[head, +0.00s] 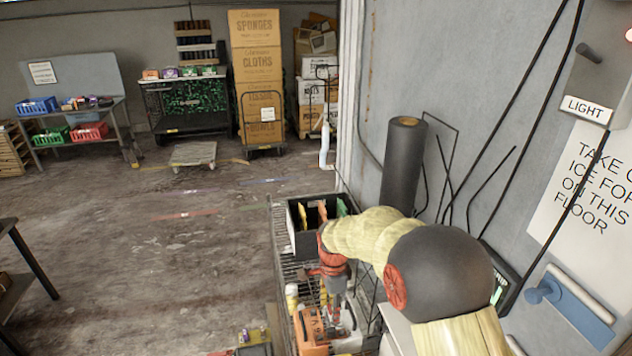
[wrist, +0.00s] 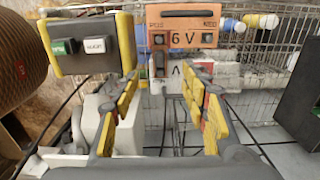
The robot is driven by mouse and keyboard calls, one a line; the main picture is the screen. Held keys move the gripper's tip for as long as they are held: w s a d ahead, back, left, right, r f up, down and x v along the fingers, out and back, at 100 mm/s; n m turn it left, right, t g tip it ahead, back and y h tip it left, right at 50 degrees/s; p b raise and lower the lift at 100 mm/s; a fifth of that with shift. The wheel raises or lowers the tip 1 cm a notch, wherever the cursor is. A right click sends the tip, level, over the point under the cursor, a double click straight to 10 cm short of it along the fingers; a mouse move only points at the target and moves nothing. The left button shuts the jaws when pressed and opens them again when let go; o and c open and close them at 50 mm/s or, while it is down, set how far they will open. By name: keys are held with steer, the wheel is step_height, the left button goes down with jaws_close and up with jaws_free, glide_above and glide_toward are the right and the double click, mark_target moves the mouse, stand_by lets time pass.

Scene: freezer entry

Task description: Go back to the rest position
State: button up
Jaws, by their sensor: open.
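My gripper (head: 337,305) hangs at the end of my arm, pointing down over a wire rack (head: 285,270) in the head view. In the wrist view its two yellow-padded fingers (wrist: 163,100) stand apart with nothing between them. An orange box marked 6 V (wrist: 183,28) lies beyond the fingertips, and it also shows in the head view (head: 309,332). A grey and yellow box with a green and a white button (wrist: 100,60) is to the left of it in the wrist view. My arm hides part of the rack.
A black bin (head: 304,241) with coloured items stands on the rack behind my gripper. Open floor (head: 150,260) lies to the left.

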steer(key=s+d+r+n+t+b, duration=0.1)
steer(key=s+d+n+t+b, duration=0.1)
steer(key=s+d+n+b, duration=0.2)
steer(key=s+d+n+t+b, duration=0.1)
steer(key=s+d+n+b, duration=0.3)
steer(key=s+b, duration=0.6)
steer(key=s+d+r+n+t+b, duration=0.1)
steer(key=s+d+n+b, duration=0.3)
steer(key=s, duration=1.3)
steer(key=n+t+b, duration=0.1)
steer(key=n+b, duration=0.2)
steer(key=shift+d+r+n+t+b, duration=0.3)
steer(key=shift+b, duration=0.1)
